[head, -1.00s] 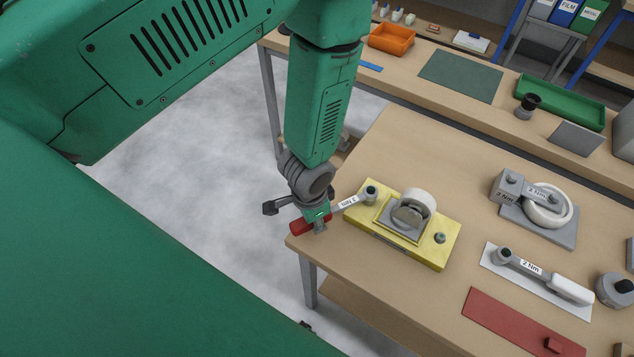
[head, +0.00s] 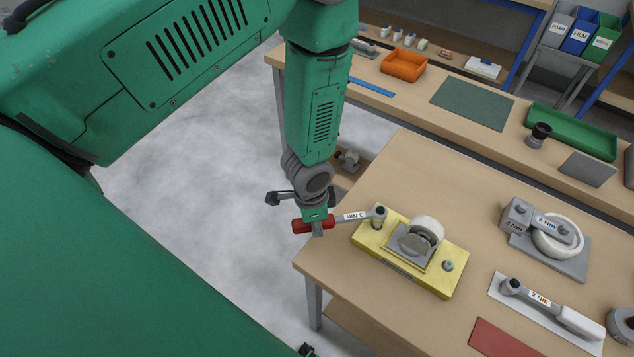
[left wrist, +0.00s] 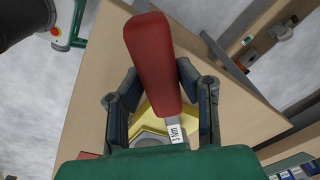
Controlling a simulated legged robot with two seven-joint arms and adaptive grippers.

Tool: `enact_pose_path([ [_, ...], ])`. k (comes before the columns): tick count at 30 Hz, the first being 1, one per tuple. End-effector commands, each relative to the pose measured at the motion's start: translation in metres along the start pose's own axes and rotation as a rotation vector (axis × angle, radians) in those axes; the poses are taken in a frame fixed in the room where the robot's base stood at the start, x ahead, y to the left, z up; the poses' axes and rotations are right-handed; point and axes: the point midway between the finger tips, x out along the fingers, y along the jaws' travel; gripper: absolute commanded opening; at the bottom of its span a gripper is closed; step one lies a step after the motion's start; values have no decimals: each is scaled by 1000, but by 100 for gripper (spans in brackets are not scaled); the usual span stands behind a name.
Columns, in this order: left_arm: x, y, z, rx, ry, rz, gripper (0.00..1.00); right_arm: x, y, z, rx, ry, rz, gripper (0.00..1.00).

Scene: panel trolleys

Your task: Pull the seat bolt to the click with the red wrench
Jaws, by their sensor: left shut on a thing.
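My left gripper (head: 316,226) is shut on the red handle of the red wrench (head: 345,218), which is labelled 3 Nm. The wrench reaches right, and its dark socket head stands over the left end of the yellow block (head: 402,276). I cannot tell whether the socket is seated on a bolt there or just above it. A small bolt (head: 448,266) shows at the block's right end, and a white roller sits between. In the left wrist view the red handle (left wrist: 153,60) lies between the fingers, with the yellow block partly hidden behind. My right gripper is not in view.
A 2 Nm wrench with a white handle (head: 580,323) lies at the right, near a red plate (head: 505,340). A grey fixture with a white wheel (head: 556,240) stands behind. An orange bin (head: 404,66) and green tray (head: 570,130) sit on the back bench.

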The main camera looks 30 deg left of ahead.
Motion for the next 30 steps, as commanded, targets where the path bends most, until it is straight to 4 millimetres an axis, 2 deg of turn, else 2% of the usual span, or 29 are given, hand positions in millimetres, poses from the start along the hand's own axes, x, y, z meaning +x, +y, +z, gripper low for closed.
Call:
enact_pose_path([
  [1, -5, 0, 0, 0, 0, 0, 0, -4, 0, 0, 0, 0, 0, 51],
  [8, -4, 1, 0, 0, -1, 2, 0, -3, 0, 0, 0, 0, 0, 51],
  [9, -4, 1, 0, 1, -1, 3, 17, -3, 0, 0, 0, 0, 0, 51],
  [11, -4, 2, 0, 1, -1, 3, 0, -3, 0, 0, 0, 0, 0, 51],
  [17, -9, 1, -1, 0, 0, 2, 0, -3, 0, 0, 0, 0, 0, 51],
  [24, -37, 0, -3, 0, 1, 2, 0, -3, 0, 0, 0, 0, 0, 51],
  [30, -53, -1, -4, 0, 0, 3, 0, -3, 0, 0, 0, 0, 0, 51],
])
